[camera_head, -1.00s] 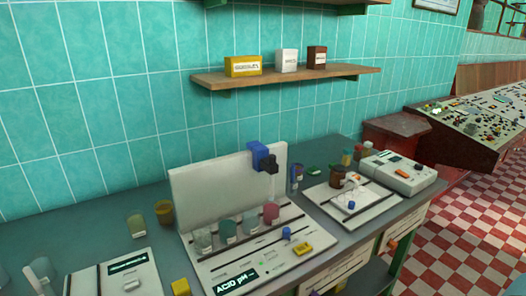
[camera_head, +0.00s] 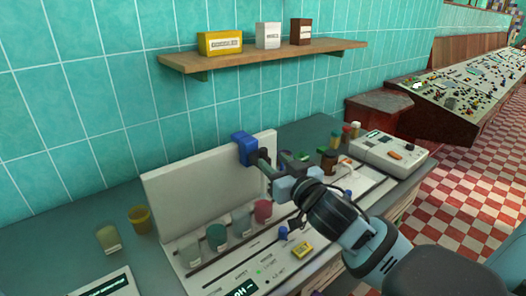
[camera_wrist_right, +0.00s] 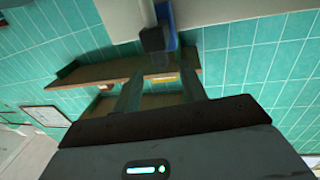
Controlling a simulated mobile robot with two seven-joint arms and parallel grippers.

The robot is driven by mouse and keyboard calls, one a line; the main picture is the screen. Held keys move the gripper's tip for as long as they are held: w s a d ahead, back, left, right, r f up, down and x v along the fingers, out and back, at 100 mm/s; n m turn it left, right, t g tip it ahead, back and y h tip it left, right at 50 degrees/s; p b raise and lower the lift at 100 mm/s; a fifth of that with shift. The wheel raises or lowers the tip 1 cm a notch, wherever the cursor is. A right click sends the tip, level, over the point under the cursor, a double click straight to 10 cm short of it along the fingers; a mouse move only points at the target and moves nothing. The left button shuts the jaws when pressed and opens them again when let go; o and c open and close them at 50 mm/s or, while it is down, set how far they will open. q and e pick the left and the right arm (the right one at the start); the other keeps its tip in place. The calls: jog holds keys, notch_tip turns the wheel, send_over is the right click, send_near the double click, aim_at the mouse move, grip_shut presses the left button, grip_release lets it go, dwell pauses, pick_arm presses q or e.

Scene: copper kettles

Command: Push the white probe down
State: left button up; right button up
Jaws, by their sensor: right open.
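A blue block (camera_head: 244,148) with a dark holder (camera_head: 263,158) stands at the top of the white back panel (camera_head: 190,185). The holder sits above the row of beakers, near the pink beaker (camera_head: 263,210). My right gripper (camera_head: 268,172) is open, its fingers pointing at the dark holder; I cannot tell whether they touch it. In the right wrist view the dark holder (camera_wrist_right: 152,39) and blue block (camera_wrist_right: 169,37) show just beyond the fingertips. I cannot make out the white probe clearly; the arm and holder may hide it. My left gripper is not in view.
Several beakers, including a teal one (camera_head: 216,236), stand along the white base. A small blue knob (camera_head: 283,233) and a yellow block (camera_head: 302,250) are in front. A grey instrument (camera_head: 388,151) stands at right. A wooden shelf (camera_head: 265,57) with boxes hangs above.

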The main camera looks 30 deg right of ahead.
aim_at(266, 154)
jog(key=shift+w+d, duration=0.15)
jog(key=shift+w, duration=1.45)
jog(key=shift+w+d, duration=0.1)
jog(key=shift+w, duration=1.45)
grip_shut()
